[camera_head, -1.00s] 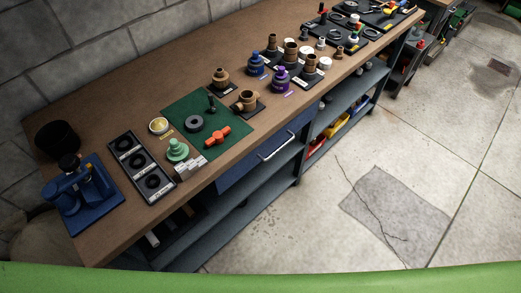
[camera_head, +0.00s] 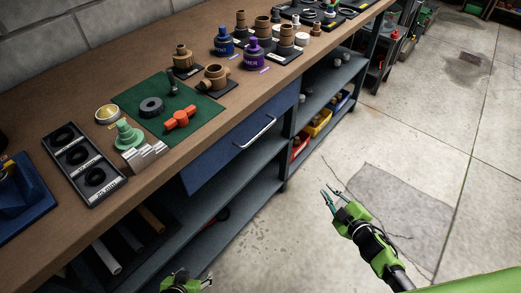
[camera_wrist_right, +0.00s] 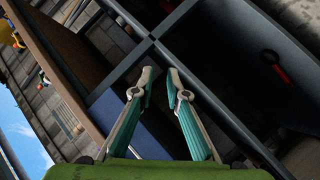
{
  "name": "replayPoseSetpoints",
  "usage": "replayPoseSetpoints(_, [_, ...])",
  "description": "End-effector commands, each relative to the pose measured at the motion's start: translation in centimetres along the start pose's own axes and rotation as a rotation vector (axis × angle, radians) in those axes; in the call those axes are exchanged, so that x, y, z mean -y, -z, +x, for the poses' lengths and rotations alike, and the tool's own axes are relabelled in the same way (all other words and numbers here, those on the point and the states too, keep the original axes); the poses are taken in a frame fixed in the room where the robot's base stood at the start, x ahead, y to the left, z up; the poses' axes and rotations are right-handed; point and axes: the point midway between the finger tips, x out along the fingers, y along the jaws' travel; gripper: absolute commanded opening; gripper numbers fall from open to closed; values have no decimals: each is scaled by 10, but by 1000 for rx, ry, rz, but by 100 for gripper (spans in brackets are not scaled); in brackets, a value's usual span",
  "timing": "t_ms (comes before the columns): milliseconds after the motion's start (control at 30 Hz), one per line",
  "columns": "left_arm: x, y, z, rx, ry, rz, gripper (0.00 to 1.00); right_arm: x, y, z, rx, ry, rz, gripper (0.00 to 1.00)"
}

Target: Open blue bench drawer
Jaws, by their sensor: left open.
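The blue drawer (camera_head: 222,165) sits under the wooden bench top, with a pale bar handle (camera_head: 256,133) across its front. Its front looks flush with the bench, so it appears closed. My right gripper (camera_head: 327,191) is over the floor, right of the drawer and apart from it. Its fingertips are open with a narrow gap and nothing between them, as the right wrist view (camera_wrist_right: 160,74) also shows. A blue panel, probably the drawer front (camera_wrist_right: 118,115), shows behind its left finger there. My left gripper (camera_head: 208,281) is open at the bottom edge, below the lower shelf, partly cut off.
The bench top (camera_head: 105,210) holds a green mat (camera_head: 205,110) with fittings, a black tray (camera_head: 95,187) and several bottles. Open grey shelves (camera_head: 240,203) lie below the drawer, with yellow (camera_head: 319,122) and red bins to the right. The concrete floor (camera_head: 300,240) in front is clear.

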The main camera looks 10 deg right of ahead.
Motion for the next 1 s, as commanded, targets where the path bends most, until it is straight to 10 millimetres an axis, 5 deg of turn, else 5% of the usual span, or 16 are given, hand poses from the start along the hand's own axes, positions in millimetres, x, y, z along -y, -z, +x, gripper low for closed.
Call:
replayPoseSetpoints(33, [0,8,12,-39,0,0,57,-7,10,15,-73,-31,-61,14])
replayPoseSetpoints(200, [0,50,1,-143,1,-2,57,-40,72,25,-287,-110,-252,14])
replayPoseSetpoints(533, [0,104,-46,-333,4,-4,57,-51,179,-4,-650,-233,-631,14])
replayPoseSetpoints(800, [0,119,-76,-400,5,-4,57,-43,216,-29,-773,-269,-781,14])
replayPoseSetpoints(1000, [0,119,-80,-395,6,-4,57,-44,230,-20,-777,-271,-784,14])
